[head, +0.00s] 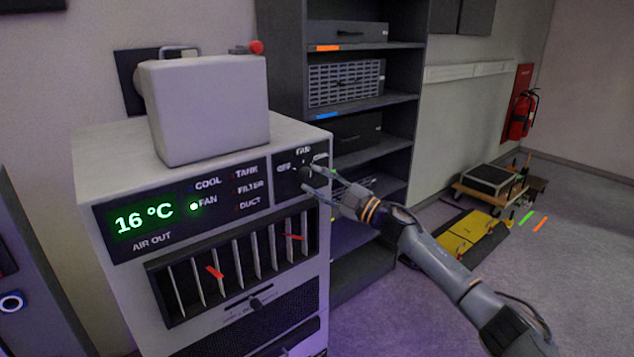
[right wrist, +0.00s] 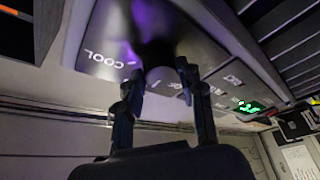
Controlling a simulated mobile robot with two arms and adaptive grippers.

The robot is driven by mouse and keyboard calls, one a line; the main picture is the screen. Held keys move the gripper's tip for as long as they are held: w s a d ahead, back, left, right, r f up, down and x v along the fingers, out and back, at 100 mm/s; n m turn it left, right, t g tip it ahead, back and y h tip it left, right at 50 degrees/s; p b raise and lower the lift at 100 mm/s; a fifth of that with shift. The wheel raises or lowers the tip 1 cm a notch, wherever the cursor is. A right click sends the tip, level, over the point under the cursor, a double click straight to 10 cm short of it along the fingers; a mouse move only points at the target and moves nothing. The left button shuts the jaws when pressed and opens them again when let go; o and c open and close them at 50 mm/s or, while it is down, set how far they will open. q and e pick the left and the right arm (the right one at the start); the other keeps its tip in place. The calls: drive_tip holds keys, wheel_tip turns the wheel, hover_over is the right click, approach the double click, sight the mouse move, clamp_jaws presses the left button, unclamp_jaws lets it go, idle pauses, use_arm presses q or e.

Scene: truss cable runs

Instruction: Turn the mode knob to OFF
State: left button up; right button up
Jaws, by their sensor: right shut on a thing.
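The mode knob (head: 308,173) is a dark round knob on the black panel at the upper right of the white unit's front. OFF is printed to its left and FAN above it; lettering to its right is partly covered. My right gripper (head: 317,179) reaches in from the right and is shut on the knob, one finger on each side. In the right wrist view the knob (right wrist: 160,76) sits between the fingers (right wrist: 158,92), with the COOL label to its left. Its pointer direction is hard to make out. My left gripper is not in view.
The unit's display (head: 143,217) reads 16 °C, with a lit dot beside FAN. Louvres with red strips (head: 215,272) and a slider (head: 255,303) lie below. A dark shelf (head: 415,100) stands close behind the unit.

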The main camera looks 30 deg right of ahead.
drive_tip(key=n, duration=0.1)
drive_tip(key=n+g, duration=0.1)
drive_tip(key=n+p, duration=0.1)
drive_tip(key=shift+d+r+y, duration=0.1)
drive_tip(key=shift+r+y, duration=0.15)
drive_tip(key=shift+y, duration=0.05)
drive_tip(key=n+g+p, duration=0.1)
drive_tip(key=n, duration=0.2)
drive_tip(key=shift+r, duration=0.15)
drive_tip(key=shift+n+g+p, duration=0.6)
drive_tip(key=shift+n+p, duration=0.15)
drive_tip(key=shift+n, duration=0.35)
drive_tip(key=shift+n+h+p, duration=0.4)
drive_tip(key=shift+n+p, duration=0.05)
drive_tip(key=shift+n, duration=0.15)
drive_tip(key=o, duration=1.2)
drive_tip(key=shift+r+v, duration=0.2)
drive_tip(key=shift+v, duration=5.75)
